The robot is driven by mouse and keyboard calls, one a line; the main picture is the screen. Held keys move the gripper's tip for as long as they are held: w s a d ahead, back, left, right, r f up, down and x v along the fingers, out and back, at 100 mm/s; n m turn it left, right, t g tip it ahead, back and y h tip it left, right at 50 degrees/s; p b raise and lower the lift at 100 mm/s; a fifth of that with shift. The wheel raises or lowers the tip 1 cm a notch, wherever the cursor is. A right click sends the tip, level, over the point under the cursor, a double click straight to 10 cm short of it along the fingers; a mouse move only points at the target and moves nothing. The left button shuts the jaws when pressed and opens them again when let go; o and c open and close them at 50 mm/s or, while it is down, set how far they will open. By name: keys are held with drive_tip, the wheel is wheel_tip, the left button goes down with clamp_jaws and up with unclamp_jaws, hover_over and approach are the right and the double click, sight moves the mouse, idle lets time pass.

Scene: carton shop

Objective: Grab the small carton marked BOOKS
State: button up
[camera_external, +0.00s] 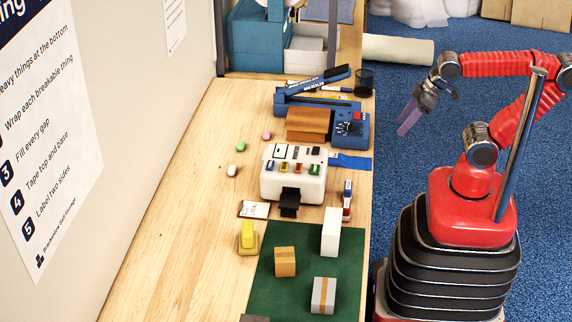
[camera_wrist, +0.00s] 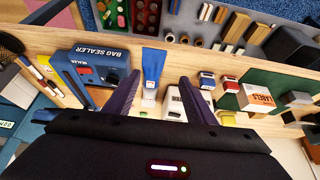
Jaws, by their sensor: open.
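My gripper (camera_external: 408,118) is open and empty, held up over the blue floor to the right of the bench. In the wrist view its two dark fingers stand apart (camera_wrist: 160,77) above the bench. On the green mat (camera_external: 262,290) stand a small tan carton (camera_external: 285,262), a grey carton with a tan stripe (camera_external: 323,296) and a tall white box (camera_external: 331,232). No marking on them is readable in the external view. In the wrist view a box with a red-lettered label (camera_wrist: 257,98) stands by the mat; I cannot read BOOKS on anything.
A white machine (camera_external: 293,178) with coloured pieces on top stands mid-bench. The blue bag sealer (camera_external: 310,97) and a brown block (camera_external: 308,123) are behind it. A yellow item (camera_external: 248,237) sits left of the mat. The bench's left side is mostly clear.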

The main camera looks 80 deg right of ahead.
drive_tip(key=o, duration=0.3)
